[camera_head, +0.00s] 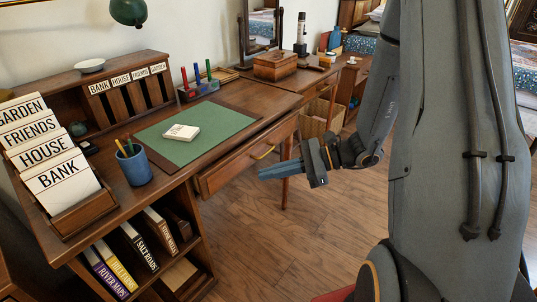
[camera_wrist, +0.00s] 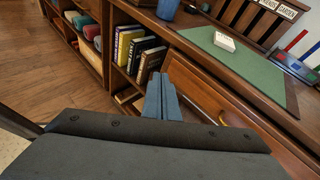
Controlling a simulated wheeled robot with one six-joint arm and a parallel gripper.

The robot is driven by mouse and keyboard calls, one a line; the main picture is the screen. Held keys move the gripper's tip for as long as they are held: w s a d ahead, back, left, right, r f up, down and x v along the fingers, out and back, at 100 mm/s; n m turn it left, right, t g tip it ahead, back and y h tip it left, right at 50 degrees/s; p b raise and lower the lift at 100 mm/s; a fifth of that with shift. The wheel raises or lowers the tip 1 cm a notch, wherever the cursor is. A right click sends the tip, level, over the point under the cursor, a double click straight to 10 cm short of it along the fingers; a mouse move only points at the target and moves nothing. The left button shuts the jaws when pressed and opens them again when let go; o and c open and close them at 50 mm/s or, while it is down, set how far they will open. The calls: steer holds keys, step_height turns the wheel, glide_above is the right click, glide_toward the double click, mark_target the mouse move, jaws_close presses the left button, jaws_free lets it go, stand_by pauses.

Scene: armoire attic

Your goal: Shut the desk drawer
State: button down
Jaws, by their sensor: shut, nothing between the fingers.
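The desk drawer (camera_head: 235,172) is under the right part of the wooden desk, below the green mat. Its front stands out a little from the desk's edge, so it looks partly open. A brass handle (camera_head: 264,153) is on its front. In the wrist view the drawer front (camera_wrist: 200,98) lies right of the fingers, and part of the handle (camera_wrist: 223,118) shows above my gripper's body. My gripper (camera_head: 262,173) is shut and empty, in front of the drawer and below the handle, pointing left. Its closed fingers also show in the wrist view (camera_wrist: 161,92). Contact with the drawer cannot be told.
Shelves with books (camera_head: 140,245) stand left of the drawer, under the desk. A blue pen cup (camera_head: 133,167) and a white note block (camera_head: 181,132) are on the desktop. A cardboard box (camera_head: 316,117) stands behind. The wooden floor (camera_head: 290,230) in front is clear.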

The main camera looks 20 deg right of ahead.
steer(key=w+d+f+m+t+b, duration=0.2)
steer(key=w+d+f+m+t, duration=0.2)
steer(key=w+d+m+t, duration=0.25)
steer(key=m+t+h+b, duration=0.2)
steer(key=m+t+h, duration=0.1)
steer(key=t, duration=0.1)
glide_toward(263, 140)
steer(key=x, duration=0.6)
steer(key=shift+w+a+r, duration=0.1)
steer(key=shift+a, duration=0.15)
